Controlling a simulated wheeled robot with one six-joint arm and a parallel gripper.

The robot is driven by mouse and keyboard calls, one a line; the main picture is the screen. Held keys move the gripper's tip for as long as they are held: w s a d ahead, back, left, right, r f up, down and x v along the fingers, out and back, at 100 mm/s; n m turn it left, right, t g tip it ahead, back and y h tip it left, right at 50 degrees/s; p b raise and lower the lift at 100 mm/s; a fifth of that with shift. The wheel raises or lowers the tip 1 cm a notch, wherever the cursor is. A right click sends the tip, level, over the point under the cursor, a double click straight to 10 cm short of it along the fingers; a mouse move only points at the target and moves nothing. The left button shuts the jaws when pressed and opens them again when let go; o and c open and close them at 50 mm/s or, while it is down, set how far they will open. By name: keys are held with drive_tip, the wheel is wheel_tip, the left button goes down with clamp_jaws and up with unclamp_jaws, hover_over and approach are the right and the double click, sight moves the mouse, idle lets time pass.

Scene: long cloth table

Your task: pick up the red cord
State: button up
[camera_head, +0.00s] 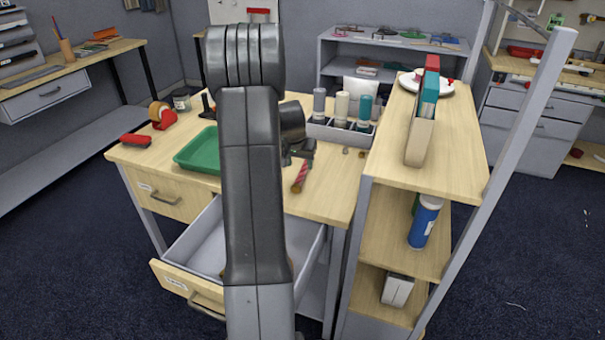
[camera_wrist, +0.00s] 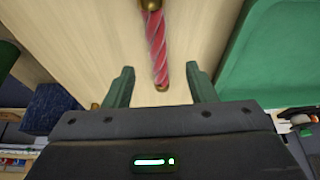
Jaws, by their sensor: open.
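The red cord (camera_head: 301,175) is a short, twisted red-and-pink piece lying on the wooden desk top, right of my arm in the head view. In the wrist view the red cord (camera_wrist: 157,48) shows brass-coloured ends and runs down the picture to between my fingers. My gripper (camera_wrist: 161,75) is open, with one dark green finger on each side of the cord's lower end. Neither finger appears to touch it. In the head view my gripper (camera_head: 302,150) is just behind the cord; its fingers are hard to make out there.
A green tray (camera_head: 197,150) lies left of my arm, partly hidden by it. A grey holder (camera_head: 340,135) with several bottles stands behind the cord. A taller wooden shelf (camera_head: 455,150) rises on the right. An open drawer (camera_head: 200,243) juts out at the front.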

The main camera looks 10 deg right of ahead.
sight(302, 170)
drive_tip(key=shift+p+x, duration=0.6)
drive_tip(key=shift+x, duration=1.85)
drive_tip(key=shift+d, duration=0.15)
drive_tip(key=c, duration=1.1)
drive_tip(key=shift+r, duration=0.1)
